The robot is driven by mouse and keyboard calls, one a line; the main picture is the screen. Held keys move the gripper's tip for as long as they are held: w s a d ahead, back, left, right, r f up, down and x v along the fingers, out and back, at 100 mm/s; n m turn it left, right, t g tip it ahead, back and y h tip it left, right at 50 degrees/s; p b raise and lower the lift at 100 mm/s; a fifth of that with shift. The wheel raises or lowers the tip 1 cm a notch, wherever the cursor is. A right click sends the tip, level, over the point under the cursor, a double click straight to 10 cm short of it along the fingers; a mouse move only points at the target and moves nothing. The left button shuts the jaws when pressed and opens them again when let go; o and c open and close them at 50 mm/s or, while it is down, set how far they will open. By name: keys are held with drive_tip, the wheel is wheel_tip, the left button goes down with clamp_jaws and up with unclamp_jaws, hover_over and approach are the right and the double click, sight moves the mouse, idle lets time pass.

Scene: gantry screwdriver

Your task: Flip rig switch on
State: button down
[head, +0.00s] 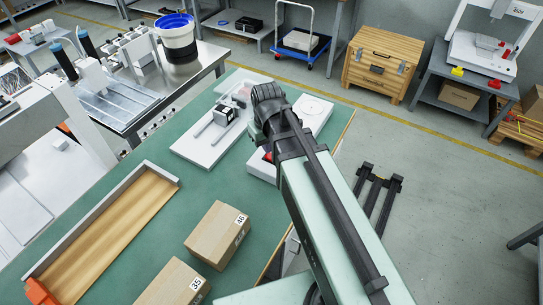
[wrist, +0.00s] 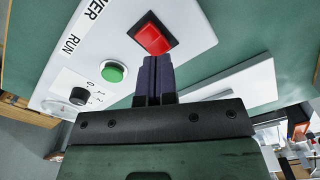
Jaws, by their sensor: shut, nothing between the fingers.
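The red rocker switch (wrist: 153,37) sits in a black frame on a white control panel (wrist: 196,20). I cannot tell which way it is tipped. My gripper (wrist: 154,62) is shut and empty, with its dark fingertips just below the switch in the wrist view. I cannot tell whether they touch it. A green button (wrist: 114,72) and a black selector knob (wrist: 80,95) are to the left of the fingers. The panel bears the word RUN and part of another word ending in VER. In the head view my arm hides the gripper and most of the control box (head: 262,174).
On the green table (head: 150,150), a white plate (head: 196,152) with a small motor-like unit stands left of my arm. Cardboard boxes (head: 215,231) and a wooden-floored tray (head: 112,228) lie nearer. A steel bench (head: 125,105) stands at the left.

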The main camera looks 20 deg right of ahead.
drive_tip(key=shift+f+b, duration=1.05)
drive_tip(key=shift+f, duration=0.05)
idle(0.3)
wheel_tip(320, 180, up, 7)
drive_tip(key=p, duration=0.7)
drive_tip(key=shift+r, duration=0.2)
drive_tip(key=shift+f, duration=0.15)
drive_tip(key=s+r+m+p, duration=0.2)
drive_tip(key=s+r+p, duration=0.1)
drive_tip(key=s, duration=0.3)
drive_tip(key=shift+s+r+p, duration=0.4)
drive_tip(key=shift+p, duration=0.05)
drive_tip(key=shift+d, duration=0.1)
